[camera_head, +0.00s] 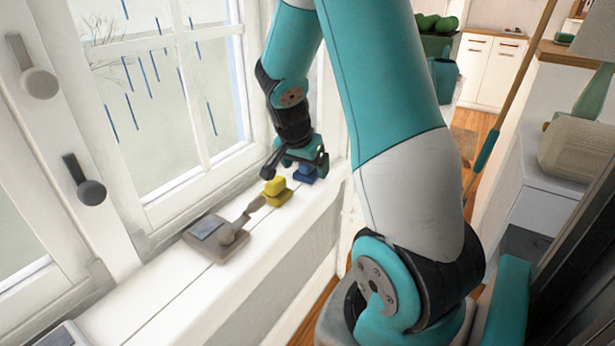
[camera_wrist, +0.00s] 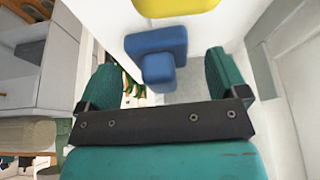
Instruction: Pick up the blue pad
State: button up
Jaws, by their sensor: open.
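The blue pad (camera_head: 305,173) sits on the white window sill, at its far end in the head view. It has a wide base with a smaller block on top, and it also shows in the wrist view (camera_wrist: 157,45). My gripper (camera_head: 305,155) is just above the pad in the head view and partly hides it. In the wrist view the two teal fingers (camera_wrist: 165,82) stand wide apart with nothing between them gripped. The blue pad shows between and beyond the fingertips. I cannot tell whether the fingers touch it.
A yellow pad (camera_head: 277,191) stands on the sill close to the blue one, and shows at the top of the wrist view (camera_wrist: 175,8). A grey device with a handle (camera_head: 216,236) lies nearer on the sill (camera_head: 175,300). The window frame (camera_head: 195,190) borders the sill.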

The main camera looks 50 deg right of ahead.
jog(key=shift+x, duration=0.8)
jog(key=shift+c, duration=0.4)
jog(key=c, duration=0.9)
jog(key=shift+a+r, duration=0.1)
jog(key=shift+r, duration=0.1)
